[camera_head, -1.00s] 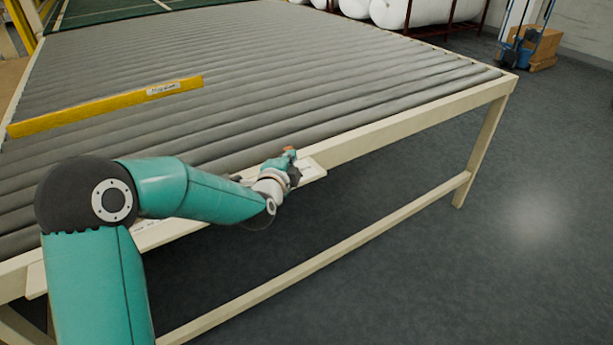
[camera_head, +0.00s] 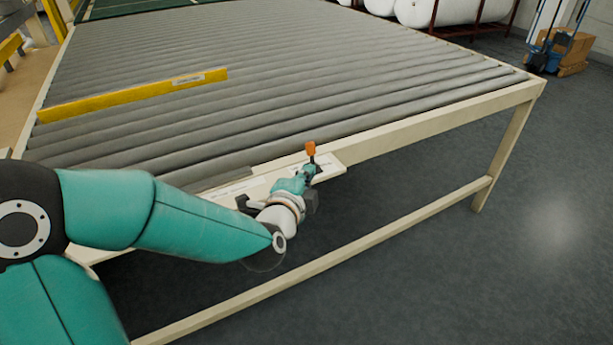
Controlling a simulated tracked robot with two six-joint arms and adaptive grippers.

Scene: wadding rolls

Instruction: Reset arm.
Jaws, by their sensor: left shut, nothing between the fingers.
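My left arm comes in from the lower left in the head view, in teal. Its gripper (camera_head: 311,152) is small in the picture, with an orange tip pointing up, at the near edge of the roller table (camera_head: 440,124). The gripper is shut and shows nothing held. It overlaps a cream ledge on the table's front edge in the picture; I cannot tell whether it touches. My right gripper is not in view.
A yellow bar (camera_head: 135,96) lies across the grey rollers (camera_head: 300,70). White rolls (camera_head: 440,10) sit on a dark red rack at the back. Cardboard boxes (camera_head: 566,52) and a blue hand truck (camera_head: 548,55) stand at the back right. The dark floor (camera_head: 400,270) at right is clear.

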